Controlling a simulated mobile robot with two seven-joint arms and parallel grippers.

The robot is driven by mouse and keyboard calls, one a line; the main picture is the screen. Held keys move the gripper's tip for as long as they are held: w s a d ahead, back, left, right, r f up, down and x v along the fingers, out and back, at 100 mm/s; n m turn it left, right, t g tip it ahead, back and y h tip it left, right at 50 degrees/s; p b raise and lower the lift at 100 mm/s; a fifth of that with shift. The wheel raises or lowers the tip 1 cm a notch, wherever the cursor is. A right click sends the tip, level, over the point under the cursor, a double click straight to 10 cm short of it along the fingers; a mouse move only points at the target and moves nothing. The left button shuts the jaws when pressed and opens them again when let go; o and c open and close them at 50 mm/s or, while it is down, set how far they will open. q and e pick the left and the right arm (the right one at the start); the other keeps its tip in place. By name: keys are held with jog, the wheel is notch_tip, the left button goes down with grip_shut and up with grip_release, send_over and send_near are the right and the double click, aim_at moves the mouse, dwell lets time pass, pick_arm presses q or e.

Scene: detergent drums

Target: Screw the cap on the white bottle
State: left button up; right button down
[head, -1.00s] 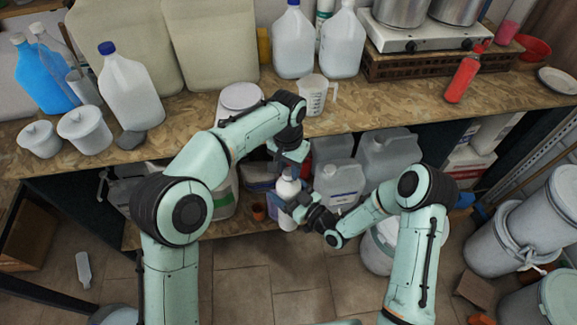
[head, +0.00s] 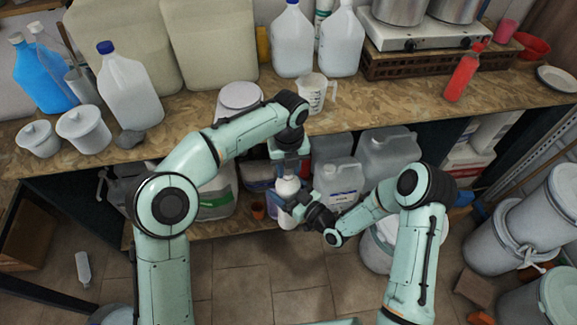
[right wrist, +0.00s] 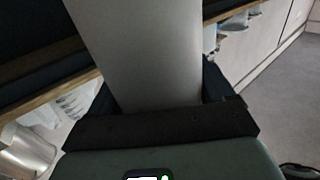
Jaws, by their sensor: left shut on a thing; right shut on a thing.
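The white bottle (head: 288,187) is upright, in front of the lower shelf. My right gripper (head: 290,206) is shut around its body from the right. In the right wrist view the bottle (right wrist: 145,50) is a smooth grey-white surface between the fingers. My left gripper (head: 289,170) points down right over the bottle's top and is shut on the cap. The cap itself is hidden by the fingers, and I cannot tell how far it sits on the neck.
Behind the bottle, several jugs (head: 338,182) stand on the lower shelf, under the workbench (head: 195,112). A small orange-brown pot (head: 258,211) is left of the bottle. White drums (head: 512,235) stand at the right. The tiled floor (head: 240,275) in front is clear.

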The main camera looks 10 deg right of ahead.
pick_arm(q)
jog(key=m, duration=0.4)
jog(key=shift+m, duration=0.4)
jog(key=m, duration=0.4)
jog(key=shift+f, duration=0.15)
jog(key=shift+a+m, duration=0.1)
jog(key=shift+m, duration=0.9)
jog(key=o, duration=1)
jog(key=shift+r, duration=2.4)
jog(key=shift+c, duration=0.3)
